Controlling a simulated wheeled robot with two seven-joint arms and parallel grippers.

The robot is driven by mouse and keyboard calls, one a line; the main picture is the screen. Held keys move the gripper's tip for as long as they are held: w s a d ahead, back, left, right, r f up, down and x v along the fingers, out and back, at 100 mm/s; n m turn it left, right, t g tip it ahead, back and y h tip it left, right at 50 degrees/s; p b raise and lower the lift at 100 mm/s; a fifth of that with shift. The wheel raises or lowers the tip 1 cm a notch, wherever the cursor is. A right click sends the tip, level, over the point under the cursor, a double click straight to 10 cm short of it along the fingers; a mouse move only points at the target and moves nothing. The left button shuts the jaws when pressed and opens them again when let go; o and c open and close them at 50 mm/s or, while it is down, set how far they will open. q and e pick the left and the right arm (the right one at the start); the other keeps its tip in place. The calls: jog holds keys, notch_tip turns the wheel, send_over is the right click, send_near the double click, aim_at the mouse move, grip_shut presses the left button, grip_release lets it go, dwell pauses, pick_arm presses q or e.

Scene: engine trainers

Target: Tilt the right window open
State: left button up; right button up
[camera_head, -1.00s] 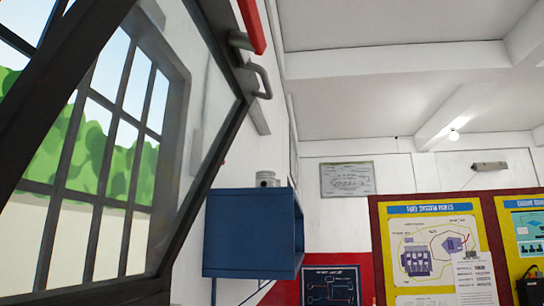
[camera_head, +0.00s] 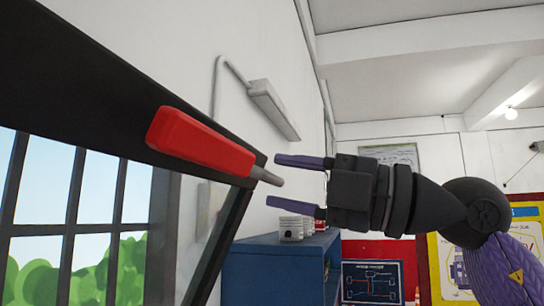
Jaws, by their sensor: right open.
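The window (camera_head: 150,128) has a dark frame and glass, and its frame runs slantwise across the left of the head view. A red handle (camera_head: 200,144) with a grey metal end sits on the frame. My right gripper (camera_head: 298,182) comes in from the right with its purple fingers apart, one above the other. My left gripper is not in view.
A grey box-like fixture (camera_head: 273,108) is on the white wall behind. Posters hang at the far right.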

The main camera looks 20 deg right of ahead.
jog(key=shift+w+a+r, duration=0.3)
jog(key=shift+w+a, duration=0.1)
jog(key=shift+a, duration=0.1)
jog(key=shift+w+a+f+p, duration=0.1)
jog(key=shift+w+a+p, duration=0.2)
jog(key=shift+a, duration=0.15)
grip_shut()
dwell(0.7)
